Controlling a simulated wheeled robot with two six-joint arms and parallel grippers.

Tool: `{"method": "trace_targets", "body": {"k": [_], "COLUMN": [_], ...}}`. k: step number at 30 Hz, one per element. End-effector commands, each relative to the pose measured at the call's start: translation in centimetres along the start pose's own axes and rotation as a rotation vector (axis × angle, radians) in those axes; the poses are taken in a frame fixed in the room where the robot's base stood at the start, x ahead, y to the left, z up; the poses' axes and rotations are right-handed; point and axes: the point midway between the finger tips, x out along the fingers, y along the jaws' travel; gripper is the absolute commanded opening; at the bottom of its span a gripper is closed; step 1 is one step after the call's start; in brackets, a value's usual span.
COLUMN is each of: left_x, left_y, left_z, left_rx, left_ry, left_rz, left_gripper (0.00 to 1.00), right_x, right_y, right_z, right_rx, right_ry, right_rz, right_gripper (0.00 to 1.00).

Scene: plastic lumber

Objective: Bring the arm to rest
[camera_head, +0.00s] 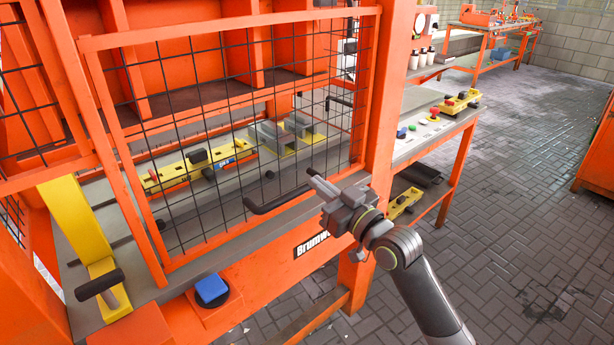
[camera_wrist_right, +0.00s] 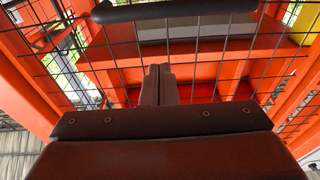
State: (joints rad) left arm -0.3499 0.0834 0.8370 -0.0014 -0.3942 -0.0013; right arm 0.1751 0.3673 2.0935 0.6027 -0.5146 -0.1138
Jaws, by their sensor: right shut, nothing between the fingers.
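My right arm comes in from the lower right in the head view. Its right gripper (camera_head: 316,180) is shut and empty, beside the black handle (camera_head: 278,202) of the orange mesh guard door (camera_head: 128,195). In the right wrist view the shut fingers (camera_wrist_right: 158,84) point at the wire mesh, and the dark handle bar (camera_wrist_right: 172,11) crosses the top. I cannot tell whether the fingers touch the handle or mesh. My left gripper is not in the head view.
Behind the mesh is a bench with yellow fixtures (camera_head: 182,172). An orange post (camera_head: 385,100) stands close to my right gripper. A side table (camera_head: 428,139) carries buttons. A blue button (camera_head: 211,289) is on the front. The paved floor (camera_head: 520,200) at right is open.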

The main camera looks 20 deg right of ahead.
Motion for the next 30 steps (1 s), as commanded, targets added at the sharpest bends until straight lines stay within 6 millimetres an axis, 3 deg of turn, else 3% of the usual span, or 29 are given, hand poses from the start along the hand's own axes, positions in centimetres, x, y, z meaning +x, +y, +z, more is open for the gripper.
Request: {"method": "trace_targets", "body": {"k": [3,9,17,20,23,26,30], "left_x": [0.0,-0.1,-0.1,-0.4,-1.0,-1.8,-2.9], "left_y": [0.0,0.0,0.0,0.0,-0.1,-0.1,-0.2], "left_z": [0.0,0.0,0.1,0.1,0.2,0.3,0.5], "left_rx": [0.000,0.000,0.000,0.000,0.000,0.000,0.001], "left_ry": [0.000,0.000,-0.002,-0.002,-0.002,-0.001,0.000], "left_rz": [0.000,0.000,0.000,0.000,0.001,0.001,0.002], "left_gripper": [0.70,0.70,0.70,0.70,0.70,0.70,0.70], "right_x": [-2.2,-4.2,-4.7,-4.5,-4.5,-5.2,-8.4], "right_y": [0.0,0.0,0.1,0.9,3.0,5.5,8.1], "right_z": [0.0,-0.1,0.0,1.4,5.0,10.8,19.9], "right_rx": [-0.004,-0.002,0.002,0.010,0.030,0.053,0.081], "right_ry": [-0.002,0.001,0.000,-0.031,-0.110,-0.228,-0.419], "right_rz": [0.000,0.000,0.002,0.028,0.089,0.174,0.284], "right_gripper": [0.00,0.00,0.00,0.00,0.00,0.00,0.00]}}
